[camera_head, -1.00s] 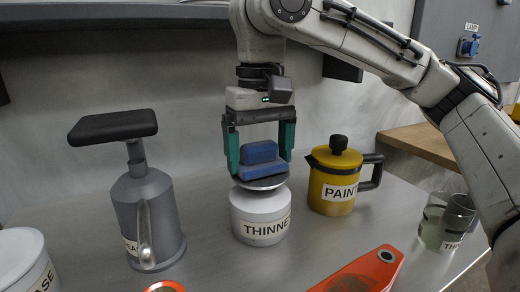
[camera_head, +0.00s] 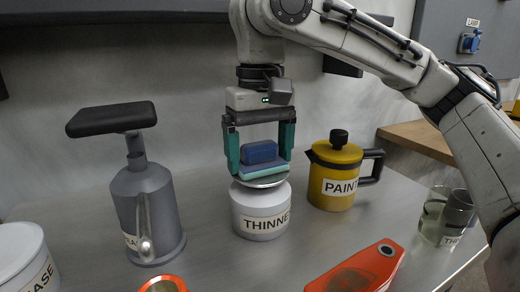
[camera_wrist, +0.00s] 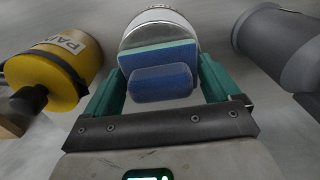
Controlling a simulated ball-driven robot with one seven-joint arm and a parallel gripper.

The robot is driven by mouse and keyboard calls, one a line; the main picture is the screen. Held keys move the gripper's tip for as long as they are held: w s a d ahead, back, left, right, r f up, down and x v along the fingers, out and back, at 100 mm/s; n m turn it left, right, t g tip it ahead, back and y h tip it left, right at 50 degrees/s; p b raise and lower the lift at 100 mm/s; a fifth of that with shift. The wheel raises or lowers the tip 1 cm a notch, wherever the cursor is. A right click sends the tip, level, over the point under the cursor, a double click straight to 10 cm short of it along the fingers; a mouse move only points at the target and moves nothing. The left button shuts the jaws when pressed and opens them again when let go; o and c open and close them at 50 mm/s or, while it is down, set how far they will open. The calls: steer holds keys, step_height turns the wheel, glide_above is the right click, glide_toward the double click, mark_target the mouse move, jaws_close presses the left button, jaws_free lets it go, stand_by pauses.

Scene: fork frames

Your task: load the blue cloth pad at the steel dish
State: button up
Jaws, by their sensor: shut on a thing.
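My gripper (camera_head: 260,158) is shut on the blue cloth pad, with one green finger at each side. The pad has a dark blue block (camera_head: 259,152) on top and a wider, pale teal-blue layer (camera_head: 264,171) below. The steel dish (camera_head: 262,183) is right under the pad, on top of the white pot labelled THINNE… (camera_head: 258,212); the pad seems to touch or nearly touch it. In the wrist view the blue block (camera_wrist: 162,84) lies between the fingers, with the teal-edged layer (camera_wrist: 150,58) and part of the dish rim beyond. The pad hides most of the dish.
A yellow pot labelled PAINT (camera_head: 334,180) stands close on the right. A grey can with a black top (camera_head: 148,208) stands on the left. An orange tool (camera_head: 360,270) lies in front right. A glass jar (camera_head: 445,215) is at the right edge. Bare tabletop surrounds the white pot.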

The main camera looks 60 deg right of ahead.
mark_target(260, 144)
stand_by(0.4)
step_height(260, 144, up, 7)
steer(key=p, duration=0.8)
stand_by(1.1)
